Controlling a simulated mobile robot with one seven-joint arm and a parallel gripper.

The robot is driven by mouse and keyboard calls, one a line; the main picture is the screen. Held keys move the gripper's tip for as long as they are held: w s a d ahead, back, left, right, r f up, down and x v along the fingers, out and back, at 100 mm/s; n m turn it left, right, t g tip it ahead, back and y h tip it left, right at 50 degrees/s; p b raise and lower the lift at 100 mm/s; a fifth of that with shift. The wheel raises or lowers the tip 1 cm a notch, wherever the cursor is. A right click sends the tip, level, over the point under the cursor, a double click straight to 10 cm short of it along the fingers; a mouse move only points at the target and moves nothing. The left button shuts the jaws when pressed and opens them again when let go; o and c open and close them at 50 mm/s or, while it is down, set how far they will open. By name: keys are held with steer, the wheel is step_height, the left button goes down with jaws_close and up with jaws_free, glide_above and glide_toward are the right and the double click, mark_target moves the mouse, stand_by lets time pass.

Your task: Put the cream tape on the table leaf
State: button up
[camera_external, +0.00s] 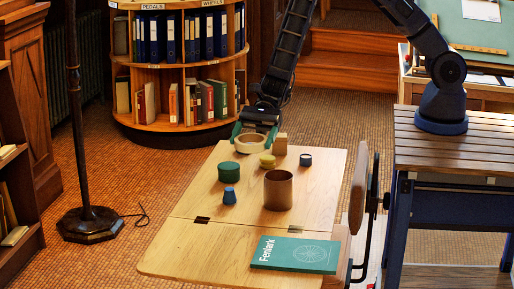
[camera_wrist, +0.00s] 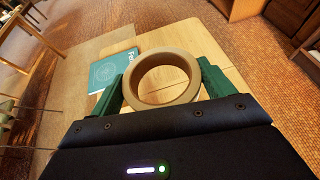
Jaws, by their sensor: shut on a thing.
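The cream tape (camera_external: 251,142) is a thick tan ring at the far end of the wooden table, with my gripper (camera_external: 255,131) over it. In the wrist view the tape (camera_wrist: 140,82) sits between the two green fingers of my gripper, which is shut on its outer sides. Its open hole faces the camera. I cannot tell exactly how high it is above the tabletop. The table leaf (camera_external: 200,252) is the near section of the table, past a seam with dark hinges. A green Fenlark book (camera_external: 290,256) lies on its right part; its left part is bare.
On the far section stand a green round tin (camera_external: 229,172), a blue tapered piece (camera_external: 229,196), a brown cylinder (camera_external: 278,191), a yellow round piece (camera_external: 267,161), a small dark jar (camera_external: 305,160) and a wooden block (camera_external: 280,146). A round bookcase (camera_external: 160,70) stands behind.

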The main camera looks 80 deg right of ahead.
steer(key=w+a, duration=0.3)
steer(key=a, duration=0.9)
steer(key=r+n+g, duration=0.1)
glide_above(212, 252)
step_height(212, 252, down, 20)
steer(key=shift+a+r, duration=0.1)
steer(key=shift+r, duration=0.15)
steer(key=shift+f, duration=0.1)
steer(key=o, duration=0.9)
steer(key=v, duration=1.2)
